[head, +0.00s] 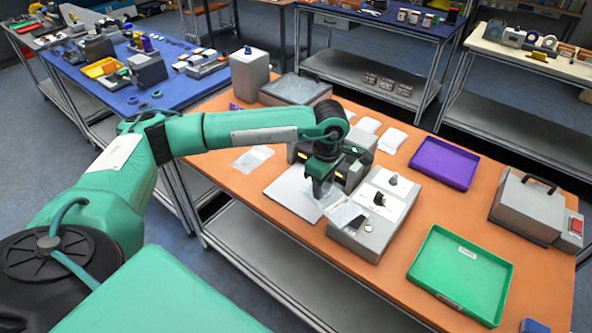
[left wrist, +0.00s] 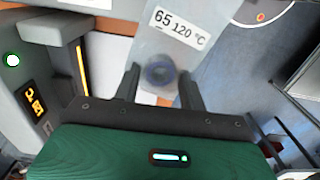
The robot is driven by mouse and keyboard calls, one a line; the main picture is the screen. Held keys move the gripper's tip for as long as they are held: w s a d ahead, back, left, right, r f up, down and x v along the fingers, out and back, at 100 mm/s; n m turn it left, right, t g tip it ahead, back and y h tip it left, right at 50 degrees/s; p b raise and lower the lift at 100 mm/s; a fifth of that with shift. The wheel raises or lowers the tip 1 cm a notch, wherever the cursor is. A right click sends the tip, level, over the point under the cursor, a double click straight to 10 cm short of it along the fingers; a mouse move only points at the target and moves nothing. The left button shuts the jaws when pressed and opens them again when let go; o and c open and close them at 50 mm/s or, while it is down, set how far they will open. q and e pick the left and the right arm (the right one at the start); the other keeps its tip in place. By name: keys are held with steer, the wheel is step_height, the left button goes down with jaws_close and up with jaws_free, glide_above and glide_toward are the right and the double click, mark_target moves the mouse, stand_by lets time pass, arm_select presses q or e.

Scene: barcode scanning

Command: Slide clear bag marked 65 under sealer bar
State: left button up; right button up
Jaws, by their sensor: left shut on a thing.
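The clear bag marked 65 shows in the left wrist view (left wrist: 205,15) with a printed "65 120 °C" label and a dark ring-shaped thing in it. My left gripper (left wrist: 160,88) is shut on the bag, its fingers either side of the ring. In the head view the left gripper (head: 320,192) points down just in front of the sealer (head: 300,153), above the grey plate (head: 287,190). The sealer's yellow-lit front also shows at the left of the wrist view (left wrist: 38,98). The arm hides much of the sealer and its bar. My right gripper is out of view.
A grey box with white panels and small dark parts (head: 372,238) stands right of the gripper. Another clear bag (head: 252,158) lies left of the sealer. A purple tray (head: 443,164), a green tray (head: 462,274) and a grey case (head: 527,208) are farther right, with bare orange table between.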

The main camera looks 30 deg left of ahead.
arm_select(q)
steer(key=w+a+f+n+p, duration=0.2)
steer(key=a+n, duration=0.2)
steer(key=n, duration=0.5)
steer(key=n+p, duration=0.3)
steer(key=n, duration=0.9)
glide_above(295, 199)
step_height(295, 199, down, 3)
steer(key=shift+s+f+b, duration=0.1)
steer(key=shift+f+b, duration=0.5)
steer(key=shift+f, duration=0.35)
steer(key=shift+f+b, duration=1.2)
steer(key=shift+f, duration=1.15)
steer(key=w+b, duration=0.2)
steer(key=w, duration=0.1)
steer(key=w+b, duration=0.2)
steer(key=shift+w+d, duration=0.15)
steer(key=shift+d, duration=0.1)
steer(key=shift+w, duration=0.45)
steer(key=o, duration=1.1)
